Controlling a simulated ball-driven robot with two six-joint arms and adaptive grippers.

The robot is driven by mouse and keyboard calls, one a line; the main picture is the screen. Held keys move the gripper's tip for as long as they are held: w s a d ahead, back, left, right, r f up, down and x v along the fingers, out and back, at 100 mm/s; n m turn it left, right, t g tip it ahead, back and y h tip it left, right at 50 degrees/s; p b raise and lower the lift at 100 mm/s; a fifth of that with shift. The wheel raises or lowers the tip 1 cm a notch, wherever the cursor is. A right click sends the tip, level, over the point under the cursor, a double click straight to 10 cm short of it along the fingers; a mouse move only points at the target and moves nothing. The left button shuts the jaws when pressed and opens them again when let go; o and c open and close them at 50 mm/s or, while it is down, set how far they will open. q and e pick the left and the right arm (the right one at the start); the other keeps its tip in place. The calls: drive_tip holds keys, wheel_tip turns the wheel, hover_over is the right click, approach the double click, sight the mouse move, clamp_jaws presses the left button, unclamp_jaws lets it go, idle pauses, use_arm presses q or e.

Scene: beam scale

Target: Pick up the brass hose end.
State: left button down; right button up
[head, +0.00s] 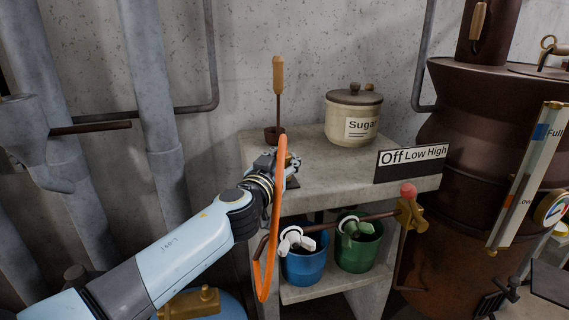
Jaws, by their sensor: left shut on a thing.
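My left gripper (287,161) is shut at the front left of the concrete shelf top. The orange hose (270,235) arches up at the gripper and hangs in a long loop in front of the shelf. The jaws are shut on the hose's end. The brass of that end does not show clearly; the jaws and the hose hide it. My right gripper is not in view.
A sugar pot (352,115) and an Off/Low/High sign (411,163) stand on the concrete shelf (335,180). A wooden-handled tool (278,80) stands behind the gripper. Below are a pipe with valves, a blue bucket (303,266) and a green bucket (358,254). A brown boiler (465,150) stands right.

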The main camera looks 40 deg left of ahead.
sight(286, 154)
use_arm(q)
drive_tip(key=shift+f, duration=0.15)
drive_tip(key=shift+r+p, duration=0.3)
drive_tip(key=shift+r, duration=0.1)
drive_tip(key=r+p, duration=0.1)
drive_tip(key=r, duration=0.1)
drive_tip(key=r+p, duration=0.1)
drive_tip(key=r, duration=0.1)
drive_tip(key=shift+s+d+r+p, duration=0.15)
drive_tip(key=shift+d+p, duration=0.05)
drive_tip(key=shift+p, duration=0.15)
drive_tip(key=s+d+r+p, duration=0.3)
drive_tip(key=s+d+r, duration=0.2)
drive_tip(key=d, duration=0.5)
drive_tip(key=shift+r, duration=0.65)
drive_tip(key=shift+s, duration=0.1)
